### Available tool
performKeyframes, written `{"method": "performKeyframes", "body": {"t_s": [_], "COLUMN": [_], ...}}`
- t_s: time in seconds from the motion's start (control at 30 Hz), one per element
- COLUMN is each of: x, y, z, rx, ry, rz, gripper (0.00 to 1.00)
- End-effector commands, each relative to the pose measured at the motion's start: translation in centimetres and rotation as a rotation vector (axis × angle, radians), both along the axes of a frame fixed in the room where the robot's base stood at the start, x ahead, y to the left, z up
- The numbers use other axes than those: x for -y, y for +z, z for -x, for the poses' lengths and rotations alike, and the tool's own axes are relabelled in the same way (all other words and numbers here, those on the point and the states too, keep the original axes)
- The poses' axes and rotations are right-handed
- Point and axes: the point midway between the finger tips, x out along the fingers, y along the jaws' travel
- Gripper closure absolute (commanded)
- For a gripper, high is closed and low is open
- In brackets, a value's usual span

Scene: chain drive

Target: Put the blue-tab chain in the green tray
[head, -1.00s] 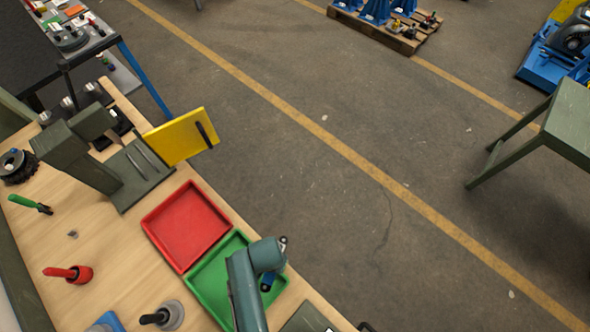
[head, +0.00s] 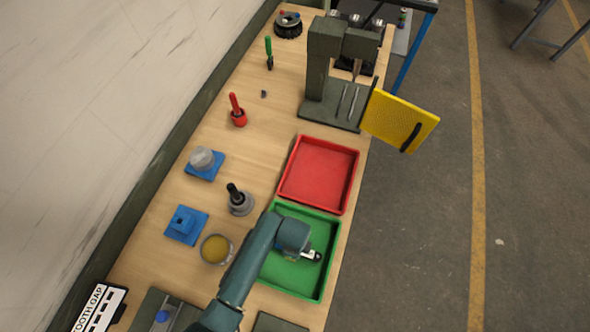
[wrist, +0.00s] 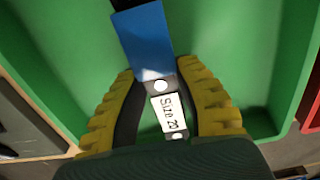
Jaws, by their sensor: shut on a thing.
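The green tray (head: 296,279) lies on the wooden bench, and my gripper (head: 306,254) is over it. In the wrist view my gripper (wrist: 158,78) has yellow-and-black fingers closed around the chain (wrist: 170,113), which carries a white "Size 20" label. The chain's blue tab (wrist: 143,42) points away from the palm, with the green tray floor (wrist: 233,60) behind it. A dark part beyond the tab runs out of the top of the view. I cannot tell whether the chain touches the tray floor. My arm hides the tray's left part in the head view.
A red tray (head: 319,175) adjoins the green one at the back. A green press with a yellow guard (head: 399,120) stands behind it. To the left are a black-handled tool (head: 238,198), a yellow-filled dish (head: 216,249) and blue blocks (head: 186,225). The bench edge is close on the right.

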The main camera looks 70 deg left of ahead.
Motion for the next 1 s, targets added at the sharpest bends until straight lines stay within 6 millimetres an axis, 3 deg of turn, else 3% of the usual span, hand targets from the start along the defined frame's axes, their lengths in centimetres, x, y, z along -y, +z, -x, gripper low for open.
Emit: {"method": "performKeyframes", "body": {"t_s": [0.37,0.4,0.47,0.77,0.87,1.0], "x": [-0.1,0.0,0.0,-0.1,-0.1,-0.1], "y": [-0.5,-0.5,-0.5,-0.3,0.6,3.7], "z": [-0.2,-0.1,-0.1,-0.1,-0.1,-0.2], "rx": [0.004,0.001,0.001,0.002,0.004,0.005], "ry": [0.000,0.000,0.000,0.000,0.000,0.000], "rz": [-0.003,-0.001,-0.001,-0.002,-0.003,-0.005], "gripper": [1.00,0.59,0.47,0.46,0.46,0.46]}}
